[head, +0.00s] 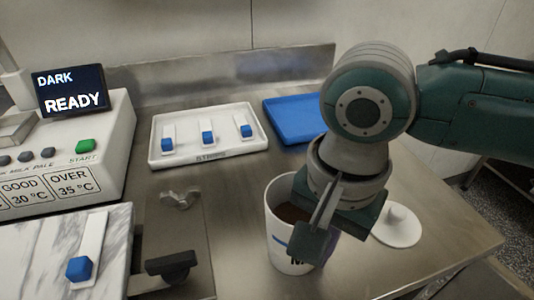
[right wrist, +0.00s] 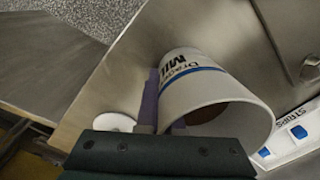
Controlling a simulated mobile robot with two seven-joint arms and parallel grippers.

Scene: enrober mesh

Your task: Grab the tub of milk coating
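The milk coating tub (head: 281,250) is a white cup with a blue band and dark lettering, standing upright on the steel table. Brown coating shows inside. In the right wrist view the tub (right wrist: 196,75) shows "MIL" lettering, its open mouth toward me. My right gripper (head: 318,225) points down at the tub's right rim. In the right wrist view my right gripper (right wrist: 163,115) has one finger outside the tub wall and the other apparently inside the mouth. I cannot tell whether both fingers press on the wall. My left gripper is not in view.
A white lid (head: 398,228) with a knob lies right of the tub. Behind are a white tray (head: 230,147) of blue-handled strips and a blue tray (head: 290,128). The machine (head: 110,150) reads "DARK READY". A marble slab (head: 40,240) with one strip and a wing nut (head: 181,199) are left.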

